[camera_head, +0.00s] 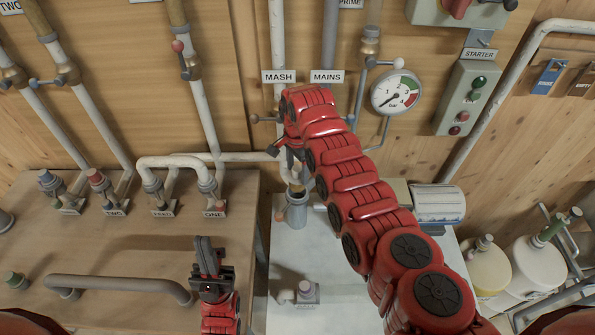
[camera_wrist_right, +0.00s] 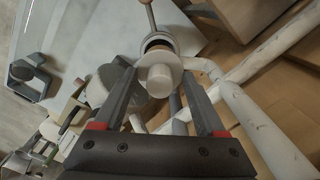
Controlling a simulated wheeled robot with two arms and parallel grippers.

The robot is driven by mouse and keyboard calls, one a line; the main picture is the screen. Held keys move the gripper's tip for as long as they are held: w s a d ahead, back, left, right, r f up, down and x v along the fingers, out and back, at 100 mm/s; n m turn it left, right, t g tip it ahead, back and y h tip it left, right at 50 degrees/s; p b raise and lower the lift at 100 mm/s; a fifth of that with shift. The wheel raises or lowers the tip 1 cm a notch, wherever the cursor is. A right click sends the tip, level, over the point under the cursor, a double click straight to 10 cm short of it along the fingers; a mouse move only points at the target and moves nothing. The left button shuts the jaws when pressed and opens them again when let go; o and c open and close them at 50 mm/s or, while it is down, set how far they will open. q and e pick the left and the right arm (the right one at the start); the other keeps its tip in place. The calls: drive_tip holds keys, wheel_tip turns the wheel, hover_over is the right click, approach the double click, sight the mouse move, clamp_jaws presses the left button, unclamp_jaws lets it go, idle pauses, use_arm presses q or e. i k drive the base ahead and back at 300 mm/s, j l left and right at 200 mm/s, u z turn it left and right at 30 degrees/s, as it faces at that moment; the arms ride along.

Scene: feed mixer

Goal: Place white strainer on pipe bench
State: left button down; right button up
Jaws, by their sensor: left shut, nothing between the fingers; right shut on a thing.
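The white strainer (camera_wrist_right: 158,82) shows in the right wrist view as a small pale cylinder with a wider round rim. My right gripper (camera_wrist_right: 159,75) is shut on it, one finger on each side. In the head view, my right gripper (camera_head: 286,152) is at the wall pipes below the MASH sign, partly hidden by my own red arm; I cannot make out the strainer clearly there. The pipe bench (camera_head: 130,245) is the brown wooden top at the left. My left gripper (camera_head: 207,250) is shut and empty over its right front part.
Capped pipe ends stand along the bench's back, and a grey bent pipe (camera_head: 118,284) lies near its front. A white cabinet (camera_head: 320,260) with a grey socket (camera_head: 297,208) stands right of the bench. A pressure gauge (camera_head: 396,92) hangs on the wall. The bench's middle is clear.

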sight(97, 252)
drive_tip(key=k, duration=1)
